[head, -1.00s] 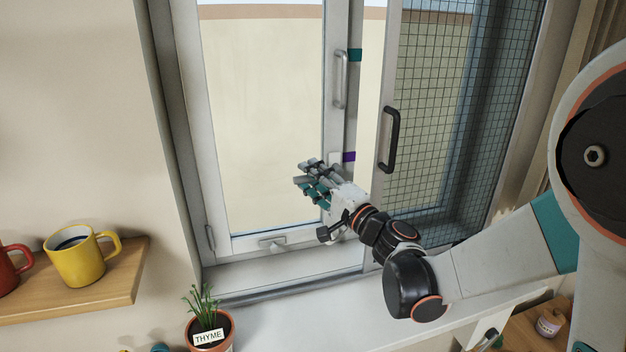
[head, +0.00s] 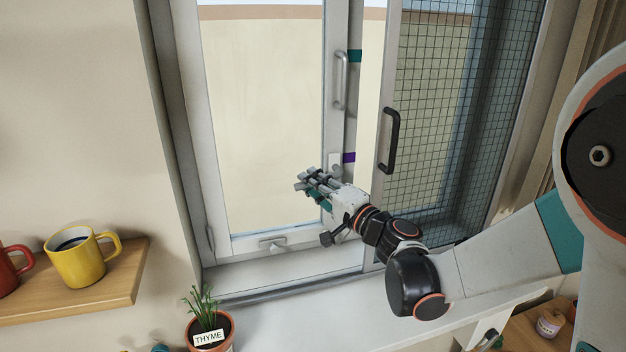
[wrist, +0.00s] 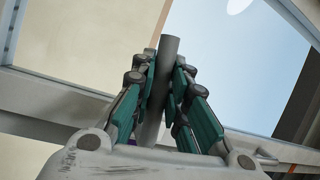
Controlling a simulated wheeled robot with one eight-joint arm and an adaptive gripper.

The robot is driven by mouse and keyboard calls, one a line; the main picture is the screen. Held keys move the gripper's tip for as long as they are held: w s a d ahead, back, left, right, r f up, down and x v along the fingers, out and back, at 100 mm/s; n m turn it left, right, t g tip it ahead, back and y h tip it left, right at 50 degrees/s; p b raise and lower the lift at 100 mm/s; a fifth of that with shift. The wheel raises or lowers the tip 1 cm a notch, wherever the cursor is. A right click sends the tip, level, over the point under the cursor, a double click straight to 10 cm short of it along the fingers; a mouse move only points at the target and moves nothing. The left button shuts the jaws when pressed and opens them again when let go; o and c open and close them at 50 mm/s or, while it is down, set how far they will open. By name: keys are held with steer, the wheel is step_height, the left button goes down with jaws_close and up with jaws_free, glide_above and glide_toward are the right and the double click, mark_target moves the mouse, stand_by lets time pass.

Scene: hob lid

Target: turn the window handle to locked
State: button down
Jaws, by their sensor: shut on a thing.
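My gripper (head: 312,181) is at the lower right of the left window sash, its fingers pointing left in the head view. In the wrist view its teal-padded fingers (wrist: 163,72) are closed on both sides of a grey bar, the window handle (wrist: 168,50). The bar's end sticks out past the fingertips. In the head view a pale handle mount (head: 335,159) shows on the sash stile just above my gripper. The gripped lever is mostly hidden there, so its exact angle is hard to tell.
A black handle (head: 389,141) is on the mesh screen to the right. A small latch (head: 271,243) is below. A thyme pot (head: 221,321) and mugs are lower left.

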steer(key=shift+w+d+f+n+g+h+p, duration=0.1)
steer(key=shift+d+f+n+g+h+p, duration=0.2)
steer(key=shift+f+n, duration=0.6)
steer(key=shift+w+d+f+n+g+h+p, duration=0.1)
steer(key=shift+d+f+n+g+h, duration=0.3)
steer(key=shift+n, duration=0.9)
steer(key=shift+w+d+f+n+g+h+p, duration=0.15)
steer(key=shift+d+f+n+g+h, duration=0.2)
steer(key=shift+f+n, duration=0.55)
steer(key=shift+r+n, duration=0.25)
steer(key=shift+n, duration=0.05)
steer(key=c, duration=1.5)
jaws_free()
steer(key=shift+c, duration=0.2)
steer(key=v, duration=1.2)
